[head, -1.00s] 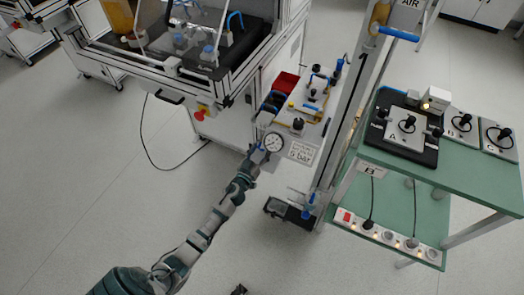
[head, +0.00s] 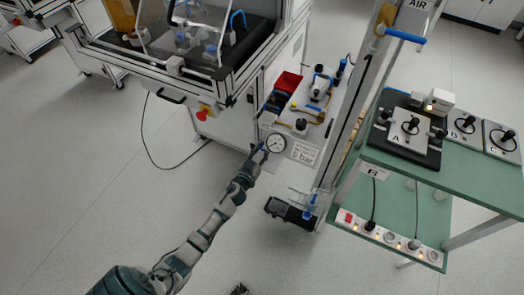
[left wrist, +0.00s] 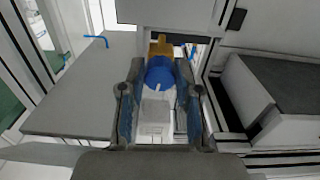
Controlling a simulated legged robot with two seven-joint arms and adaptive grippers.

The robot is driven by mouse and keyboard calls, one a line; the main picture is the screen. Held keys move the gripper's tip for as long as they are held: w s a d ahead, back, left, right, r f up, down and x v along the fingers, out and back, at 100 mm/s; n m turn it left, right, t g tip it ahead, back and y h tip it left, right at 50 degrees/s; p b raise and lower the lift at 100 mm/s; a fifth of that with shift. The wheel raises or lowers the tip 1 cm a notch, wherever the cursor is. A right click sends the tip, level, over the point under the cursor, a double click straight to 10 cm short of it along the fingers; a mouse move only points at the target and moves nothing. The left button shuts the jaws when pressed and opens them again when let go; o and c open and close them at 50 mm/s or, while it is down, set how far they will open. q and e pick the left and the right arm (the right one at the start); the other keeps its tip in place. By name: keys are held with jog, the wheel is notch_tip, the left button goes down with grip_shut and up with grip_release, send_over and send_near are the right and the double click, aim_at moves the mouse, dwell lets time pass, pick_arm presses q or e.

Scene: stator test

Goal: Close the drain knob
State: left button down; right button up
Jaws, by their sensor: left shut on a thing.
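The drain knob, a round blue knob (left wrist: 160,72), shows in the left wrist view between my two fingers. An orange-brown fitting (left wrist: 160,47) is just beyond it. My left gripper (left wrist: 157,95) is shut on the blue knob, with one finger on each side. In the head view my left gripper (head: 258,154) is just left of a round white pressure gauge (head: 275,143), and the knob is mostly hidden by it. A dark shape (head: 240,290) at the bottom edge may be part of my right gripper, but it is too cut off to tell.
A sign reading 6 bar (head: 303,153) is right of the gauge. A workstation with a red button (head: 202,115) stands at the upper left. A metal post (head: 345,125) and a green shelf cart (head: 465,185) are to the right. The floor at lower left is clear.

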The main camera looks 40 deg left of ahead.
pick_arm(q)
jog(key=m, duration=0.8)
jog(key=shift+m, duration=0.4)
jog(key=m, duration=0.5)
jog(key=shift+s+m, duration=0.1)
jog(key=shift+m, duration=0.3)
jog(key=shift+d+f+m, duration=0.1)
jog(key=shift+m, duration=0.7)
jog(key=c, duration=0.8)
grip_release()
jog(key=shift+d+f, duration=0.1)
jog(key=shift+r, duration=0.25)
